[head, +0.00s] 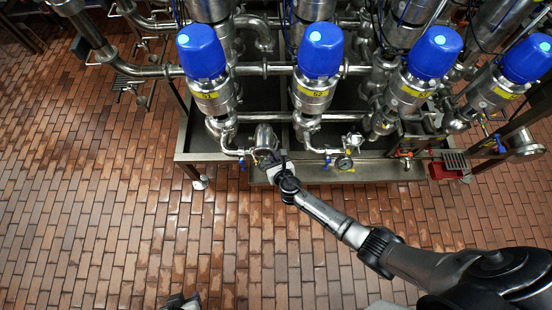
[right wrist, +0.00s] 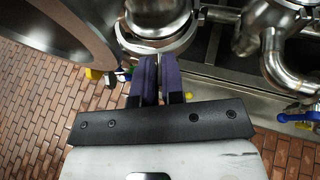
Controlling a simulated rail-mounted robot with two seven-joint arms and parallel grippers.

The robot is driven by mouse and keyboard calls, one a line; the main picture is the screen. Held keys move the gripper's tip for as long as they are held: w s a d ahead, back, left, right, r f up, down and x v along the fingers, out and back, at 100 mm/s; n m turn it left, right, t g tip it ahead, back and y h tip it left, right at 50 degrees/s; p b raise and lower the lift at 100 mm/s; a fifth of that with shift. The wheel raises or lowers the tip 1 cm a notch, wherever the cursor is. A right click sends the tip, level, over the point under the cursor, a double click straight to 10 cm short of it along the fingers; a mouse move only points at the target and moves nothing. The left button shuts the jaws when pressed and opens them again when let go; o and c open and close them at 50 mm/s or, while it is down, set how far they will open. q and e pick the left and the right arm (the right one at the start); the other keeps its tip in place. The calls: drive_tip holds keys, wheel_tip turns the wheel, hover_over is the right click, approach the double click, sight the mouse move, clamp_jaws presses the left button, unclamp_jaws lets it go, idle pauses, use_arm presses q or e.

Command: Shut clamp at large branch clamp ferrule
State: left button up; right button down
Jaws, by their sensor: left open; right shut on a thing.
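The large branch clamp ferrule shows in the right wrist view as a steel pipe end with a bright clamp ring (right wrist: 185,42) around it. My right gripper (right wrist: 150,72) is just in front of the ring, its dark purple fingers close together on a thin part of the clamp, mostly hidden between them. In the head view my right gripper (head: 276,159) reaches the pipework at the skid's front edge and covers much of the clamp there. My left gripper (head: 180,300) is only partly seen at the bottom edge, open, low over the brick floor and far from the clamp.
Several blue-capped valves (head: 320,50) stand in a row over the steel skid tray (head: 215,157). A large round steel body (right wrist: 50,40) is close on the left in the wrist view. The brick floor in front is clear.

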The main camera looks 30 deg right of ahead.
drive_tip(key=shift+a+f, duration=0.1)
drive_tip(key=shift+a, duration=0.05)
drive_tip(key=c, duration=1.3)
unclamp_jaws()
drive_tip(key=shift+w+a, duration=0.15)
drive_tip(key=shift+s+r, duration=0.2)
drive_tip(key=shift+s, duration=0.05)
drive_tip(key=p+v, duration=0.3)
drive_tip(key=v, duration=1)
drive_tip(key=shift+s, duration=0.25)
